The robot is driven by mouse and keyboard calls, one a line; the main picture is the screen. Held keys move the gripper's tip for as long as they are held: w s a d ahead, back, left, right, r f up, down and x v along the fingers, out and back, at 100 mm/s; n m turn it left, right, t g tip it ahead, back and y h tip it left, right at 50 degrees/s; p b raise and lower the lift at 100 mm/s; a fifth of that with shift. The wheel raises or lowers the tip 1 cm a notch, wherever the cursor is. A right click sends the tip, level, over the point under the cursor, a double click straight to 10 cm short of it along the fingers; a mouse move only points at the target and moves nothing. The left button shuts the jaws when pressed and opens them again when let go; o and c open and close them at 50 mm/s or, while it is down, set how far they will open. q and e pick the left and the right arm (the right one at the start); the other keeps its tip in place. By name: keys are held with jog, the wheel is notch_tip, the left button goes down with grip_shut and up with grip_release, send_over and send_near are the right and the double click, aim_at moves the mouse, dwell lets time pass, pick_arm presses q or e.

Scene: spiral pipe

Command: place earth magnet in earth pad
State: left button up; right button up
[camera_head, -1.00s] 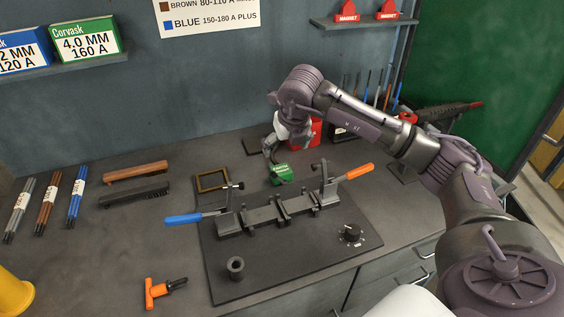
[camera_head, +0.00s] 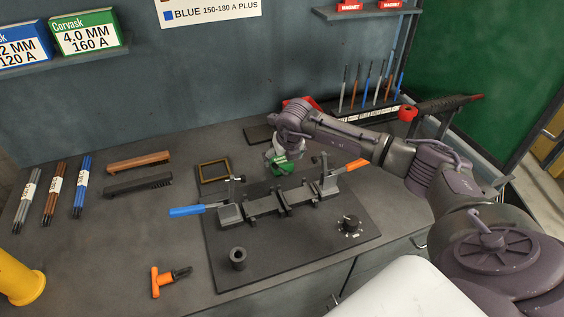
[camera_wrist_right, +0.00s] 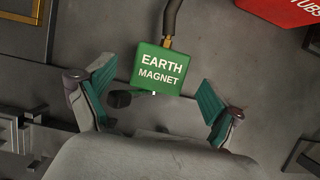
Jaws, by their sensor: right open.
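The green earth magnet (camera_wrist_right: 162,68), a small block with white lettering and a dark cable from a brass fitting at its top, sits on the bench. In the head view the magnet (camera_head: 283,167) is partly covered by my right gripper (camera_head: 275,157). In the right wrist view my right gripper (camera_wrist_right: 158,80) is open, with one teal-padded finger on each side of the magnet and gaps between. A square brass-rimmed frame (camera_head: 201,178), possibly the earth pad, lies to the left; its corner (camera_wrist_right: 38,45) shows in the wrist view. My left gripper is not in view.
A dark fixture plate (camera_head: 300,255) with clamps, a blue handle (camera_head: 187,211) and an orange handle (camera_head: 356,164) stands in front of the magnet. A red box (camera_wrist_right: 280,10) is at the wrist view's upper right. Bench between magnet and frame looks mostly clear.

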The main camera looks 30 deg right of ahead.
jog(key=shift+x, duration=1.15)
grip_shut()
jog(key=shift+r, duration=0.1)
